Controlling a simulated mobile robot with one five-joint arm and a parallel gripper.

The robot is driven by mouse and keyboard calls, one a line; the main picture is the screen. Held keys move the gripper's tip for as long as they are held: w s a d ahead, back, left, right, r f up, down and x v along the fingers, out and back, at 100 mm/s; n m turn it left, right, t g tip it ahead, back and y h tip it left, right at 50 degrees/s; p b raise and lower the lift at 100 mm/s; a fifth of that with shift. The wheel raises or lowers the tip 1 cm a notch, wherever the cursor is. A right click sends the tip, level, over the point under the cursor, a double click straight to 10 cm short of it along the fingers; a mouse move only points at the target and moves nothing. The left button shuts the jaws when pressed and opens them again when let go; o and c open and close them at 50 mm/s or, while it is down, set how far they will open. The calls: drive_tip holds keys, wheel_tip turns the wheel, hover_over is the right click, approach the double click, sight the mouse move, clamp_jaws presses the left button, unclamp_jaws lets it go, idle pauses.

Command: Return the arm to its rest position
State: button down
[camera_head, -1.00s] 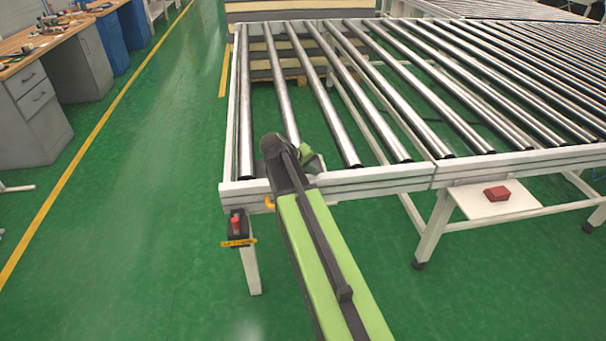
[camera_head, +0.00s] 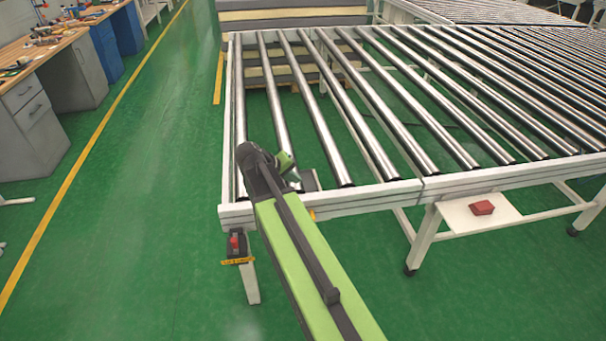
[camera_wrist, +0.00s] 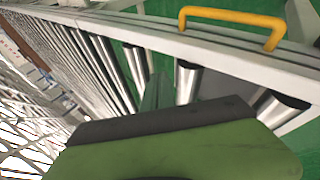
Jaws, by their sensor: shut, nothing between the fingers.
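My green and dark grey arm (camera_head: 300,245) reaches up from the lower right in the head view. Its dark joint is over the near left corner of the roller conveyor (camera_head: 380,192). My gripper is mostly hidden behind that joint in the head view. In the wrist view, a green and black block of my own body fills the lower middle. The narrow dark green fingers of my gripper (camera_wrist: 155,92) show above it, close together and empty, in front of the conveyor's rollers.
A yellow handle (camera_wrist: 232,15) is on the conveyor's white frame in the wrist view. A control box with a red button (camera_head: 235,243) hangs at the near left corner. A red box (camera_head: 482,207) sits on a white shelf. Workbenches (camera_head: 35,135) stand left; green floor between is clear.

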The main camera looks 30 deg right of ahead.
drive_tip(key=shift+v, duration=1)
drive_tip(key=shift+a, duration=0.1)
drive_tip(key=s+a+f+y, duration=0.1)
drive_tip(key=s+a+y, duration=0.1)
drive_tip(key=a, duration=0.4)
drive_tip(key=s+a+f+g+y+p, duration=0.1)
drive_tip(key=s+a+f+y, duration=0.1)
drive_tip(key=s+a, duration=0.3)
drive_tip(key=s+a+f+n+y+p, duration=0.1)
drive_tip(key=s+a+y, duration=0.3)
drive_tip(key=a, duration=0.5)
drive_tip(key=shift+f+g, duration=0.35)
drive_tip(key=shift+g, duration=0.05)
drive_tip(key=c, duration=2.1)
unclamp_jaws()
drive_tip(key=shift+c, duration=0.2)
